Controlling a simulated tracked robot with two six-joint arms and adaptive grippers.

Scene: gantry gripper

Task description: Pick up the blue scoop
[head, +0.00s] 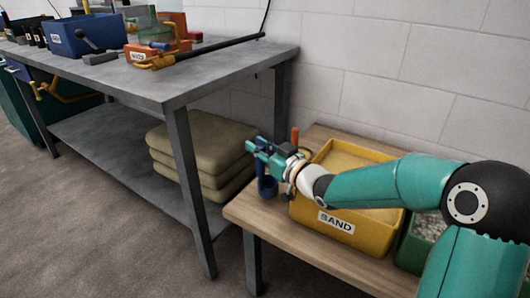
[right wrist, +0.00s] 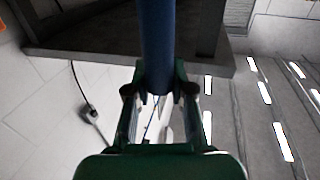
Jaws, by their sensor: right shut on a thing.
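My right gripper (head: 258,154) is above the left end of the low wooden bench, beside the yellow sand bin. It is shut on the blue scoop (head: 267,186), whose blue part hangs below the fingers. In the right wrist view the fingers (right wrist: 160,92) close on a round blue shaft (right wrist: 160,40), part of the scoop. The rest of the scoop is hidden by the gripper or out of frame. I cannot tell whether its lower end touches the bench. My left gripper is not in view.
The yellow bin (head: 345,225) labelled SAND stands on the wooden bench (head: 262,216), with a green gravel bin (head: 411,250) to its right. An orange upright handle (head: 295,137) is behind the gripper. A grey metal table (head: 170,84) with bins stands left; stacked sacks (head: 200,160) lie on its shelf.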

